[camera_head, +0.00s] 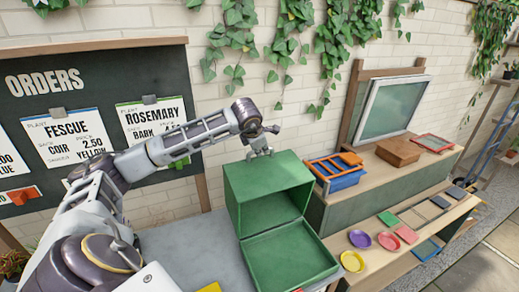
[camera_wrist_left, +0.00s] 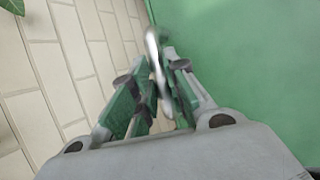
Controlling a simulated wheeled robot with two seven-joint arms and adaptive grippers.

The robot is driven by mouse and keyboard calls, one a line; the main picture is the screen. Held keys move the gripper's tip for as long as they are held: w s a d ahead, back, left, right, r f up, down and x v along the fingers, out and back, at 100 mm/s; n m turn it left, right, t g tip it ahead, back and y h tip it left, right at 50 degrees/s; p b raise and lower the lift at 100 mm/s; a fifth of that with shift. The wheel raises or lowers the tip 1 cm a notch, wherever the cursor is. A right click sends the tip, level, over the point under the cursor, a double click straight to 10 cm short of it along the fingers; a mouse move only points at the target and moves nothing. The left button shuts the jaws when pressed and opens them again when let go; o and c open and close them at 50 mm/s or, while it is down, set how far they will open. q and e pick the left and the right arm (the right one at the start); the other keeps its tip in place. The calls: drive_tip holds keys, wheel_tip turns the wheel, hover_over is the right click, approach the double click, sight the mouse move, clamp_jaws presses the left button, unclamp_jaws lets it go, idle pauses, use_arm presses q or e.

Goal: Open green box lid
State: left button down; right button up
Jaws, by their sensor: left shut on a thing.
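The green box (camera_head: 290,258) stands on the grey table with its lid (camera_head: 268,180) swung up at the back, so the inside shows. My left gripper (camera_head: 262,153) is at the lid's upper edge, behind its top face. In the left wrist view, the fingers (camera_wrist_left: 160,95) are shut on a thin, shiny metal piece (camera_wrist_left: 153,45), which looks like the lid's handle. The green lid wall (camera_wrist_left: 240,60) fills the right of that view, close beside the fingers. The exact contact is blurred. My right gripper is not in view.
A blue crate (camera_head: 340,182) with an orange rim stands right of the box. Saucers, including a yellow one (camera_head: 352,261), and coloured tiles lie on the lower bench. An orders board (camera_head: 100,60) hangs on the brick wall at left, close behind my left arm.

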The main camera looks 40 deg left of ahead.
use_arm(q)
drive_tip(key=c, duration=1.4)
unclamp_jaws()
drive_tip(key=shift+s+d+f, duration=0.15)
drive_tip(key=shift+d+f, duration=0.05)
drive_tip(key=shift+f, duration=0.3)
drive_tip(key=shift+a, duration=0.1)
drive_tip(key=shift+r, duration=0.3)
drive_tip(key=shift+s+r, duration=0.2)
drive_tip(key=shift+r, duration=0.25)
drive_tip(key=v, duration=1)
drive_tip(key=shift+s+r, duration=0.1)
drive_tip(key=shift+r, duration=0.15)
